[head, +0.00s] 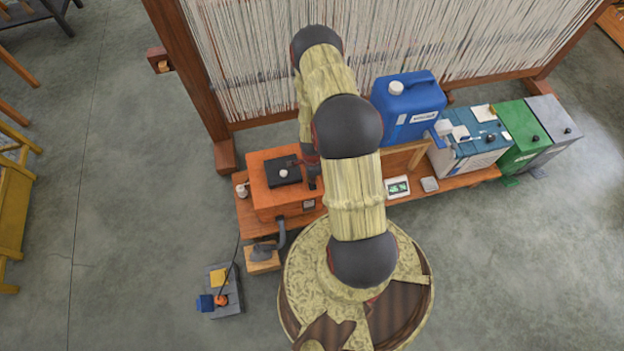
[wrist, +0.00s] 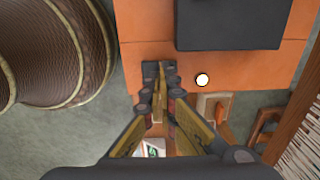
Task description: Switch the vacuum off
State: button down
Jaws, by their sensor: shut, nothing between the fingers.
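The vacuum appears to be the orange box (head: 262,205) on the low wooden bench, with a black panel (head: 277,178) and a pale round knob (head: 283,173) on its top. A grey hose (head: 281,233) leaves its front. In the wrist view the orange top (wrist: 145,25) and black panel (wrist: 228,22) show, with a bright white round spot (wrist: 202,80) near the orange edge. My gripper (wrist: 158,72) is shut and empty, its tips over that edge, left of the white spot. In the head view my gripper (head: 313,182) is at the box's right side, partly hidden by my arm. Contact cannot be told.
A loom with white threads (head: 240,60) stands behind.

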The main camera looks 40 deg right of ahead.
aim_at(313, 188)
notch_tip(313, 188, up, 13)
jog(key=s+a+p, duration=0.1)
jog(key=p, duration=0.4)
jog(key=shift+s+p, duration=0.3)
jog(key=shift+s, duration=0.05)
jog(key=shift+f, duration=0.15)
